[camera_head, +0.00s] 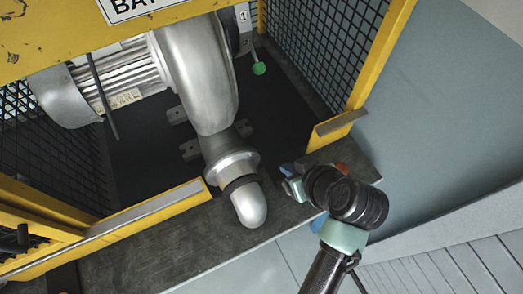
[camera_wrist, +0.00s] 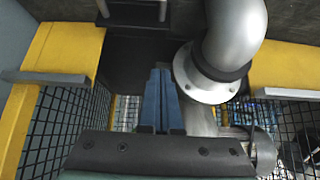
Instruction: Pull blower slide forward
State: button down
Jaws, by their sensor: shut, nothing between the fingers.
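The silver blower (camera_head: 200,75) stands inside the yellow frame, its outlet pipe (camera_head: 247,200) pointing toward the front. A lever with a green ball knob (camera_head: 259,68) hangs beside a plate marked 1, right of the blower housing. I cannot tell for certain which part is the slide. My gripper (camera_head: 289,170) is right of the outlet pipe, over the dark bench front, apart from the green knob. In the wrist view its blue fingers (camera_wrist: 160,98) are together and empty, beside the pipe flange (camera_wrist: 208,82). A dark bar with two metal rods (camera_wrist: 132,14) shows beyond the fingertips.
Yellow posts (camera_head: 378,62) with black mesh (camera_head: 333,42) stand at both sides. A yellow rail (camera_head: 140,214) with a metal strip crosses the front left. The dark bench floor (camera_head: 278,95) between blower and right mesh is open. A yellow post (camera_wrist: 58,50) is left in the wrist view.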

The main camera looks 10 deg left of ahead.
send_over(275, 174)
notch_tip(275, 174, down, 7)
jog(key=shift+f, duration=0.35)
jog(key=shift+s+d+p, duration=0.2)
jog(key=shift+s+d, duration=0.3)
jog(key=shift+s, duration=0.3)
jog(key=shift+s+d+p, duration=0.2)
jog(key=shift+s+d, duration=0.25)
jog(key=shift+s, duration=0.3)
